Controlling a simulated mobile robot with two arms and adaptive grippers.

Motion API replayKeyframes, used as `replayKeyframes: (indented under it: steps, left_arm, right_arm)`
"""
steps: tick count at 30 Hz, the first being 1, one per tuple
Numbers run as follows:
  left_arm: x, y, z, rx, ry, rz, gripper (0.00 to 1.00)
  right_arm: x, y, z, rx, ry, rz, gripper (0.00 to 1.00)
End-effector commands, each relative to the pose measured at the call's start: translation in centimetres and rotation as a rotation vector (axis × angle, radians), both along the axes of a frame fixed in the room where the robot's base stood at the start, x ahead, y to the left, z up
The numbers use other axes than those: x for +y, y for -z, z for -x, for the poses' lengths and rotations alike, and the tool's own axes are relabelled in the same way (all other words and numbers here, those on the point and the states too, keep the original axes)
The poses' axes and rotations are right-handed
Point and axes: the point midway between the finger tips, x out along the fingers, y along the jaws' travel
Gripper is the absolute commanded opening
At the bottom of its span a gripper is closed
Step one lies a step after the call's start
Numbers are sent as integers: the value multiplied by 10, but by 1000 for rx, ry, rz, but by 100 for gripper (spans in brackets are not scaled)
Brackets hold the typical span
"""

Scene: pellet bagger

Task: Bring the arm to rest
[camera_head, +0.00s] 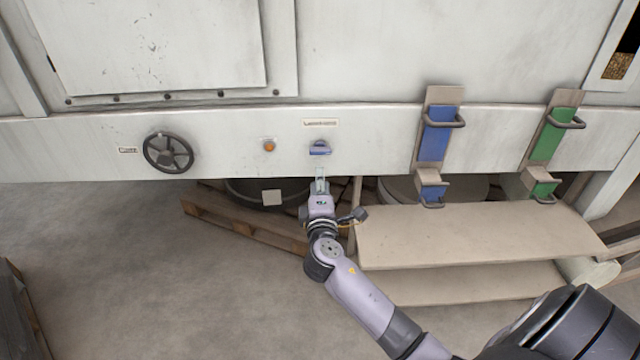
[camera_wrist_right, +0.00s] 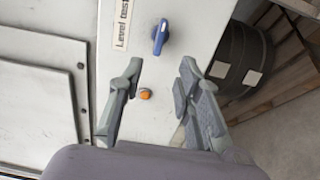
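My right arm reaches in from the lower right in the head view. Its gripper (camera_head: 320,183) is just below the blue knob (camera_head: 320,148) on the white machine's front beam (camera_head: 365,140), apart from it. In the right wrist view the two fingers of the gripper (camera_wrist_right: 160,80) stand apart with nothing between them. The blue knob (camera_wrist_right: 160,38) shows beyond the fingertips, beside a label (camera_wrist_right: 122,24) reading "Level test". An orange lamp (camera_wrist_right: 145,94) is on the panel behind the finger gap. My left gripper is not in either view.
A dark handwheel (camera_head: 168,153) is on the beam at left. Blue (camera_head: 436,135) and green (camera_head: 548,140) handled brackets are at right, above a beige board (camera_head: 480,235). A wooden pallet (camera_head: 240,228) with a dark drum (camera_head: 240,190) sits under the beam.

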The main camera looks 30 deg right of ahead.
Motion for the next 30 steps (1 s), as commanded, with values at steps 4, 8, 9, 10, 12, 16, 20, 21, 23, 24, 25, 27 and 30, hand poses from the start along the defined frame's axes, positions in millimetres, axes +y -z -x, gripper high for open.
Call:
replayKeyframes:
  steps: [4,8,9,10,12,16,20,21,23,24,25,27,30]
  left_arm:
    - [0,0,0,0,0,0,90]
    - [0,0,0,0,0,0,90]
    - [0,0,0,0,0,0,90]
    - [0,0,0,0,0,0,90]
    - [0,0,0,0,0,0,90]
    - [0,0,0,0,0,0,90]
    - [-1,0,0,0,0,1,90]
    - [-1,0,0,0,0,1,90]
    - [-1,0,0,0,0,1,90]
    - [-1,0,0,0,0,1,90]
    - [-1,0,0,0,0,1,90]
    - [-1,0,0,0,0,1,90]
    - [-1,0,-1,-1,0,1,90]
  right_arm:
    - [3,0,5,-1,0,1,32]
    - [3,0,5,0,0,1,32]
    - [3,0,5,0,0,1,32]
    - [3,0,5,0,0,1,32]
    - [3,0,5,0,0,1,32]
    - [3,0,4,-1,0,1,32]
    - [3,7,4,11,-3,-8,32]
    - [4,15,4,24,-8,-20,32]
    - [6,37,5,59,-19,-48,32]
    - [8,58,6,91,-29,-77,32]
    - [10,76,8,119,-37,-105,32]
    - [16,124,16,193,-54,-179,32]
    - [27,199,37,303,-67,-306,32]
